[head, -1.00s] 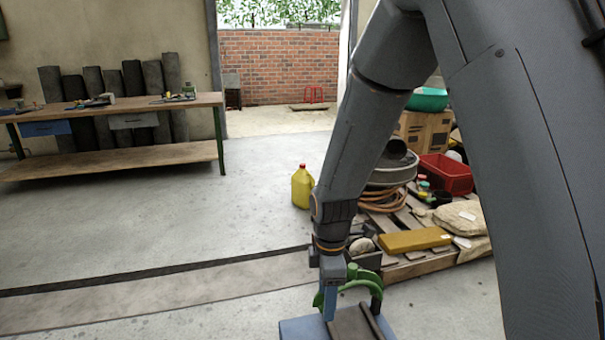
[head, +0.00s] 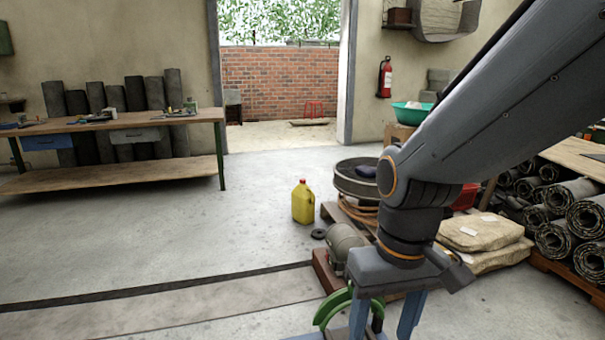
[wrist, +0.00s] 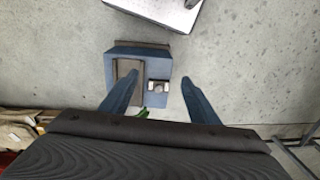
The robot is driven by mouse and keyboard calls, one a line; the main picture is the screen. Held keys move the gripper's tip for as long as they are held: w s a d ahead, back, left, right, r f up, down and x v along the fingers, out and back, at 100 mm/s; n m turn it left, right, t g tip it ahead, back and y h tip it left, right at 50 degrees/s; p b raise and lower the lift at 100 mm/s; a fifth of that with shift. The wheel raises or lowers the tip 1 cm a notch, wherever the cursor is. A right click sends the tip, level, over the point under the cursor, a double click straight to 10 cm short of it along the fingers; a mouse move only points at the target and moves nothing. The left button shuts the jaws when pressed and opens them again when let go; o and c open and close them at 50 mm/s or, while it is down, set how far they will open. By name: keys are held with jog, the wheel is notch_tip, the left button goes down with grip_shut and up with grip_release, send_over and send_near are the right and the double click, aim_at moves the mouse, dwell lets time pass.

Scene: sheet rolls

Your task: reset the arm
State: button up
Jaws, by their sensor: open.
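My gripper (head: 386,318) is at the lower middle of the head view, with its two blue-grey fingers pointing down and spread apart. In the wrist view my gripper (wrist: 157,95) is open, with nothing held between the fingers. Below it in the wrist view is a blue box-like thing (wrist: 143,58) with a dark strip and a small metal fitting on top. A green curved part (head: 334,308) shows just left of the fingers in the head view.
A pallet of goods with sacks (head: 480,232) stands behind my arm. Rolled sheets (head: 585,218) lie stacked at the right. A yellow jug (head: 303,202) stands on the floor. A workbench (head: 110,122) is at the left.

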jog(key=d+r+m+p, duration=0.2)
jog(key=d+r+p, duration=0.5)
jog(key=p, duration=0.6)
jog(key=shift+s+d+h+p, duration=0.15)
jog(key=shift+s+h+p, duration=0.15)
jog(key=shift+s+p, duration=0.1)
dwell(0.4)
